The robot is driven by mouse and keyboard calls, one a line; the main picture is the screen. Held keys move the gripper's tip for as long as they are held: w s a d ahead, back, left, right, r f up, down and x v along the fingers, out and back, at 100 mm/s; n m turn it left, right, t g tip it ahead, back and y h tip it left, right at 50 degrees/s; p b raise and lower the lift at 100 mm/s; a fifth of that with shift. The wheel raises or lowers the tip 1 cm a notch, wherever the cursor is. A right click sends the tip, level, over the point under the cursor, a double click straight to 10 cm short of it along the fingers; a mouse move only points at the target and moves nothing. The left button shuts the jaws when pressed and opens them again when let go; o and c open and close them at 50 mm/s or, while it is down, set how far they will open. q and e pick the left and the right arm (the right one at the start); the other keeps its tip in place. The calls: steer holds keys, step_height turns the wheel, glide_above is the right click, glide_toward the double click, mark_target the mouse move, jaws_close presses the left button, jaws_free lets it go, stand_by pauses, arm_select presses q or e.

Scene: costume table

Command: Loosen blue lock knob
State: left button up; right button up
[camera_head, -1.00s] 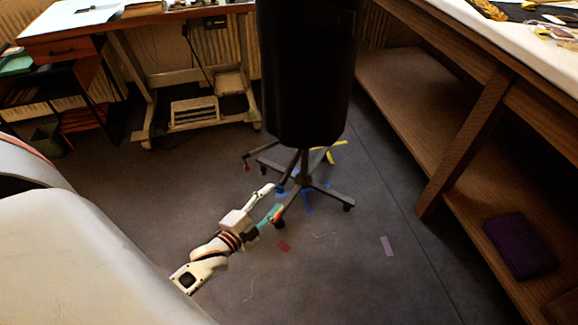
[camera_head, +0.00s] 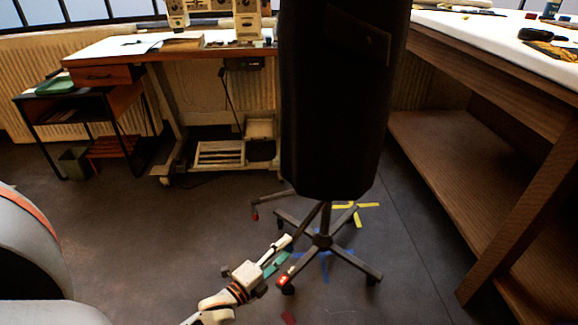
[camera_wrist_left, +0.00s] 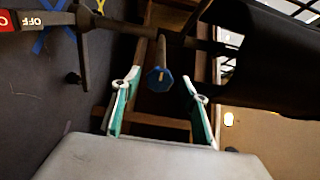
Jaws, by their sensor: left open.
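The blue lock knob (camera_wrist_left: 159,79) is on the dark post of the stand, in the middle of the left wrist view. My left gripper (camera_wrist_left: 162,84) is open, with one green-and-white finger on each side of the knob and a visible gap to both. In the head view my left gripper (camera_head: 284,249) is low by the wheeled stand base (camera_head: 323,242), left of its post. I cannot make out the knob clearly there. The black dress form (camera_head: 335,120) stands above the base. My right gripper is not in view.
A wooden table with a lower shelf (camera_head: 440,145) stands on the right. A sewing table (camera_head: 165,54) and a small black shelf unit (camera_head: 75,110) stand behind on the left. Stand legs spread near my gripper, one with a red OFF pedal (camera_wrist_left: 5,20). Floor on the left is clear.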

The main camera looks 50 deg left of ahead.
arm_select(q)
steer(key=shift+w, duration=0.95)
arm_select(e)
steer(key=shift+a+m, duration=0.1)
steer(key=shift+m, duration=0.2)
arm_select(q)
steer(key=shift+c, duration=0.3)
steer(key=c, duration=1)
